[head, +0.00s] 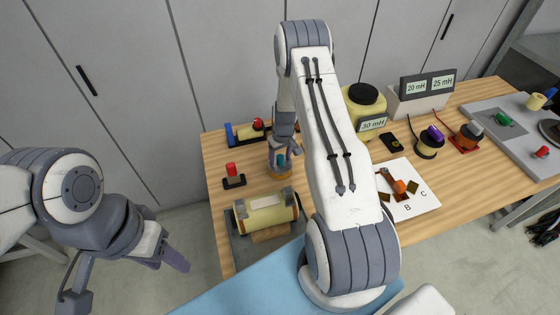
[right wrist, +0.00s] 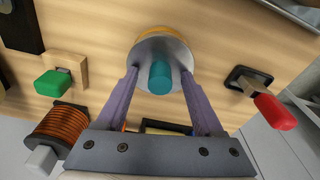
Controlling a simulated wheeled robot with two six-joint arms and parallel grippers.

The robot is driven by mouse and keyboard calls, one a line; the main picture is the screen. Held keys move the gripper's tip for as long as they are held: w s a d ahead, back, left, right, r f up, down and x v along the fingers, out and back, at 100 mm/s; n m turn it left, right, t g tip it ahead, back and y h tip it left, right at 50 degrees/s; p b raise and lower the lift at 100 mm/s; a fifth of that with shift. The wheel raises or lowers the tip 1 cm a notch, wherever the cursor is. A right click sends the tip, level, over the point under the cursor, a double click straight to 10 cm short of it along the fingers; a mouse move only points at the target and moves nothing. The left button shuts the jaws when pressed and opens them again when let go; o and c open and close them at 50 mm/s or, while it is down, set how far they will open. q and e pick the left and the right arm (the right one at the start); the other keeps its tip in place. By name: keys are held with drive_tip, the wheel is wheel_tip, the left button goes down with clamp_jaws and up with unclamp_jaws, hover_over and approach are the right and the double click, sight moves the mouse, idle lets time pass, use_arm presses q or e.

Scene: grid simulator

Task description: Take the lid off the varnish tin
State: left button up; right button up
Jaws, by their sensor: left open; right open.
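The varnish tin (head: 280,175) is a small round tin with an orange-yellow rim, standing on the wooden table behind the yellow cylinder. Its grey disc lid (right wrist: 176,48) has a teal knob (right wrist: 160,75), which also shows in the head view (head: 281,160). The lid appears to sit on the tin. My right gripper (right wrist: 160,82) is open, with one finger on each side of the knob and visible gaps between. In the head view my right arm covers part of that area. My left gripper (head: 172,258) is open and empty, off the table's left side.
A yellow cylinder (head: 265,213) lies in front of the tin. A red-knobbed block (head: 233,176) stands to its left. A large yellow jar (head: 362,113) and a white lettered board (head: 418,194) are to the right. A copper coil (right wrist: 72,128) shows in the wrist view.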

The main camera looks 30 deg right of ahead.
clamp_jaws()
drive_tip(key=shift+r, duration=0.15)
